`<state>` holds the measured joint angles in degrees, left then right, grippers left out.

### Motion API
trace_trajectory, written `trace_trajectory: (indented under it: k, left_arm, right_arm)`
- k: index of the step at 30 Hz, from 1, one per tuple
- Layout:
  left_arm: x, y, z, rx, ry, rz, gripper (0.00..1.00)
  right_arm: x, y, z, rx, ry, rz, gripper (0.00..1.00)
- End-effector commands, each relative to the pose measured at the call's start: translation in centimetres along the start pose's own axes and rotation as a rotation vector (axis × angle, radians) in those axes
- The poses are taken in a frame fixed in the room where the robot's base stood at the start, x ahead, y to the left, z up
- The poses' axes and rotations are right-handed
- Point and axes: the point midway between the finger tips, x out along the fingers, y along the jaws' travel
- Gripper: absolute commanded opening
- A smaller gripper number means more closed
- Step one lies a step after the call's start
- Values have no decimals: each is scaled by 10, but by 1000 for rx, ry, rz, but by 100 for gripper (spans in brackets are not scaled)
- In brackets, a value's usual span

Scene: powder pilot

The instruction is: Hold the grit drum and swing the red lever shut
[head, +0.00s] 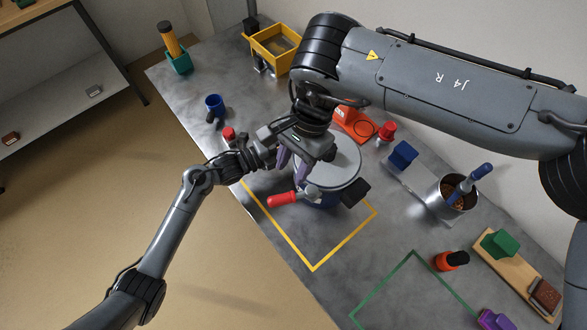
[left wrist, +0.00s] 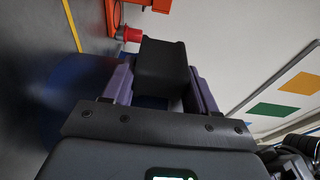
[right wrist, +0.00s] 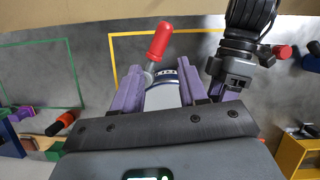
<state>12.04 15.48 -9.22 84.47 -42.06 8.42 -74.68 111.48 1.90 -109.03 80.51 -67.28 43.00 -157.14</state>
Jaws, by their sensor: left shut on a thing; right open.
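The grit drum (head: 338,172) has a grey lid and a blue body, and stands on the grey bench. Its red lever (head: 282,199) sticks out at the lower left of the lid; it also shows in the right wrist view (right wrist: 159,42). My left gripper (head: 266,150) is at the drum's left side. In the left wrist view it is shut on a black block (left wrist: 162,68) beside the blue body. My right gripper (head: 296,166) is open above the lid, its purple fingers apart with the lever's base in line between them. Its fingers partly hide the lid.
A yellow outline (head: 314,268) and a green outline (head: 365,304) mark the bench. Behind the drum are an orange item (head: 350,122), a red knob (head: 387,131) and a blue block (head: 403,155). A steel pot (head: 450,196) stands right. Bare bench lies in front.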

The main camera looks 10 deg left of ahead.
Motion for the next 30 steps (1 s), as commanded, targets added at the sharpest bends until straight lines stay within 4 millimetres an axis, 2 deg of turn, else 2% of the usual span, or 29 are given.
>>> trace_trajectory:
  k: [3, 6, 8, 22, 26, 30]
  left_arm:
    - [0, 0, 0, 0, 0, 0, 0]
    - [0, 0, 0, 0, 0, 0, 0]
    - [0, 0, 0, 0, 0, 0, 0]
    - [0, 0, 0, 0, 0, 0, 0]
    - [0, 0, 0, 0, -1, 0, 0]
    - [0, 0, 0, 0, -1, 0, 0]
  right_arm:
    - [0, 0, 0, 0, 0, 0, 43]
    - [0, 0, 0, 10, -2, -1, 55]
    - [-1, 0, -1, 36, -6, -4, 55]
    - [-17, 7, -10, 551, -91, -31, 55]
    - [-11, 7, -10, 600, -99, -31, 55]
    - [6, 7, -8, 606, -100, -29, 55]
